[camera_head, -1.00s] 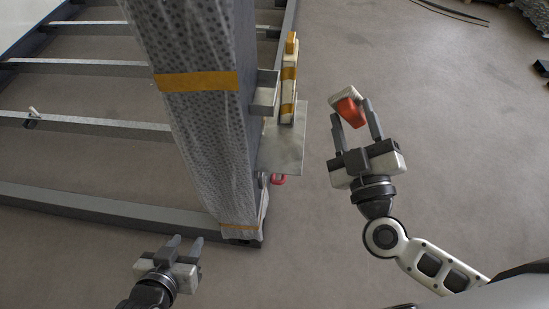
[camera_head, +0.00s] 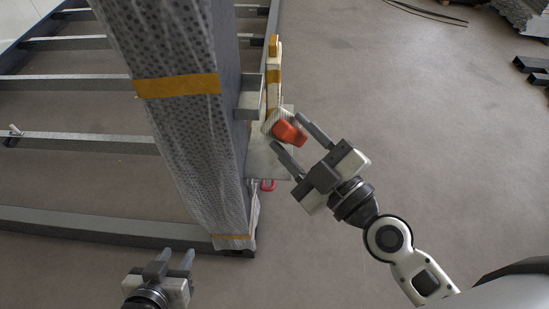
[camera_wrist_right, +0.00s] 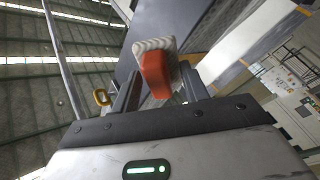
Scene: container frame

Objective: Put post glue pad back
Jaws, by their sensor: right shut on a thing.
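The glue pad (camera_head: 289,132), a pale block with a red-orange part, is between the fingertips of my right gripper (camera_head: 290,130). The gripper is shut on it. In the right wrist view the pad (camera_wrist_right: 156,72) shows a ribbed pale face, with the red part towards the camera. The post (camera_head: 178,115) is a tall grey column in patterned wrap with orange tape. The pad appears in front of the metal plate (camera_head: 262,163) beside the post; I cannot tell whether they touch.
A pale upright piece with orange bands (camera_head: 273,78) stands beside the post, next to a grey bracket (camera_head: 249,103). A red ring (camera_head: 268,185) is below the plate. Frame beams (camera_head: 80,142) extend left.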

